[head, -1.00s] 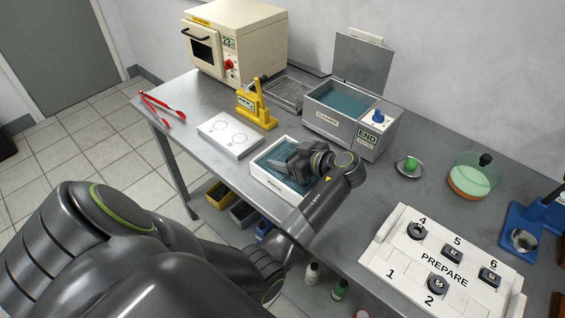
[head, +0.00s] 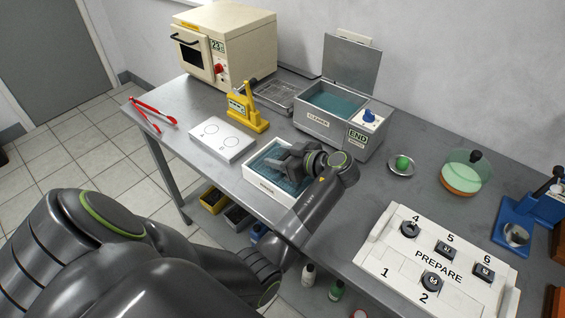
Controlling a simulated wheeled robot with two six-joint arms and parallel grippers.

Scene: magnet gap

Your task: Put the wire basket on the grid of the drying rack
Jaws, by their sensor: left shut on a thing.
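My left gripper (head: 287,163) is over the white tray (head: 262,189) of bluish liquid, pointing down into it. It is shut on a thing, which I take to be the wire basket. The basket is mostly hidden by the gripper and the tray, and I cannot make out its outline. The drying rack (head: 276,93) is a low metal tray with a grid, behind the yellow press and left of the cleaner. Its grid looks empty. My right gripper is not in view.
The cleaner (head: 318,122) stands open with its lid up, right of the rack. The yellow press (head: 246,112) and a white two-ring plate (head: 222,139) lie between the tray and the rack's left side. The oven (head: 240,45) stands behind. A PREPARE board (head: 395,258) is at right.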

